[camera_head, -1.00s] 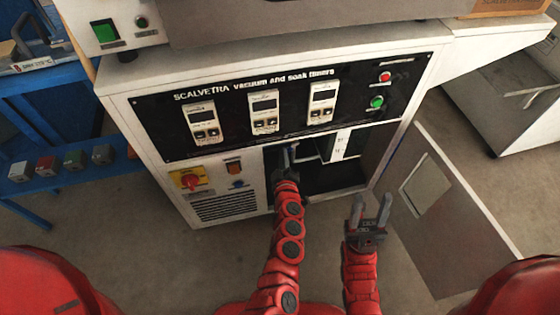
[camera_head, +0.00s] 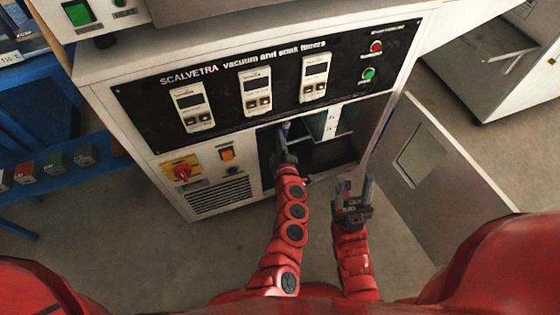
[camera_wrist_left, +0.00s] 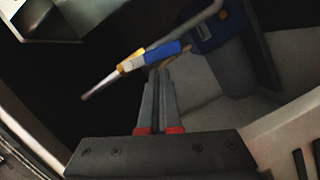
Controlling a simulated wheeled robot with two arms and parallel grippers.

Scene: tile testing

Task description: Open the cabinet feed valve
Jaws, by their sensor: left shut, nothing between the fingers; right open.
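The cabinet (camera_head: 145,125) has an open compartment (camera_head: 345,152) below its black panel, with its door (camera_head: 430,165) swung out to the right. My left gripper (camera_head: 284,138) reaches into the left part of this opening. In the left wrist view its fingers (camera_wrist_left: 160,78) are shut and empty, with their tips at or just below a blue sleeve (camera_wrist_left: 163,54) on a thin slanted rod. I take this for the valve handle; contact is unclear. A dark blue body (camera_wrist_left: 212,28) sits behind it. My right gripper (camera_head: 354,190) is open and empty in front of the opening.
A red rotary switch (camera_head: 182,173) on a yellow plate and a vent grille (camera_head: 218,196) are left of the opening. A blue rack (camera_head: 50,180) stands at the far left. Bare floor (camera_head: 120,235) lies in front of the cabinet.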

